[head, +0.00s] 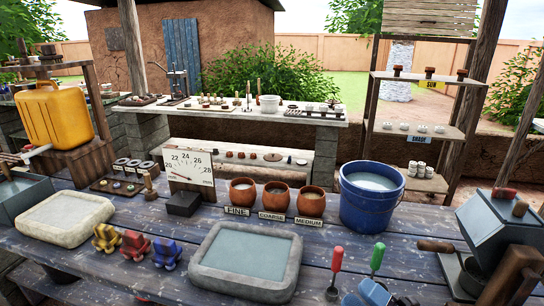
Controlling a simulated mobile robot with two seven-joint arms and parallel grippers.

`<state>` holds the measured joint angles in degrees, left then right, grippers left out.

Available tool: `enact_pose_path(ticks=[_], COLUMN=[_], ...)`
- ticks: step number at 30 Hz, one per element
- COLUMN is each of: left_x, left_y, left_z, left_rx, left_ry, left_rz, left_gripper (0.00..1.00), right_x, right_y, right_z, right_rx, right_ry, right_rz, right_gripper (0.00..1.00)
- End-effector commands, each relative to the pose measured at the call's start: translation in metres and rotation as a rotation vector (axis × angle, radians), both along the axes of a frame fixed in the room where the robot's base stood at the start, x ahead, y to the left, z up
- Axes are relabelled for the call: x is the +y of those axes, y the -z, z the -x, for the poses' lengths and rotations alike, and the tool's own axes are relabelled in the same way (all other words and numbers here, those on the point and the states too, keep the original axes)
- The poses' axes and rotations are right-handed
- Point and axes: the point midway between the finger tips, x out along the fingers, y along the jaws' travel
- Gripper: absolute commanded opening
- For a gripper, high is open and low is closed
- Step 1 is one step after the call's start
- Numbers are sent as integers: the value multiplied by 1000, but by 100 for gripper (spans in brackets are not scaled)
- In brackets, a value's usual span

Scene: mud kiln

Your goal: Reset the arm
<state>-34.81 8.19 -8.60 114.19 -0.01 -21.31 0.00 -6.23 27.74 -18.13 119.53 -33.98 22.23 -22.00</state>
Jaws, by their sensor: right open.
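The rest of the right arm is hardly visible. My left gripper is not in view.
A stone-rimmed water tray (205,276) lies left of the gripper. A blue bucket (358,208) and several clay pots (276,197) stand behind. A grey metal hopper (490,230) stands at the right. Three coloured pieces (136,245) sit at the left. Bare planks show between the tray and the bucket.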

Motion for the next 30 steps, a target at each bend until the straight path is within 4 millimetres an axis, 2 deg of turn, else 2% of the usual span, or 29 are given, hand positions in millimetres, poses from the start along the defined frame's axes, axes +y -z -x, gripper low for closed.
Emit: enact_pose_path(ticks=[1, 5, 9, 12, 15, 18, 21, 30], left_x=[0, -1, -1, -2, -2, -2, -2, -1], left_y=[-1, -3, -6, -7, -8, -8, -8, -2], left_z=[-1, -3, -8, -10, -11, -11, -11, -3], left_rx=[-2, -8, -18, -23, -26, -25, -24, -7], left_ry=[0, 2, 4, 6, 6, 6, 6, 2], left_rz=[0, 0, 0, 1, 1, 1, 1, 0], left_gripper=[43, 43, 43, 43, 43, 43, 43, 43], right_x=[-16, -57, -91, -106, -114, -118, -119, -119], right_y=[23, 86, 157, 200, 231, 251, 260, 263], right_z=[0, 9, 41, 72, 102, 123, 134, 137], right_rx=[146, 502, 841, 1036, 1183, 1276, 1323, 1336], right_ry=[83, 286, 486, 607, 700, 761, 792, 799], right_rz=[-97, -351, -607, -765, -889, -972, -1015, -1025], right_gripper=[50, 50, 50, 50, 50, 50, 50, 50])
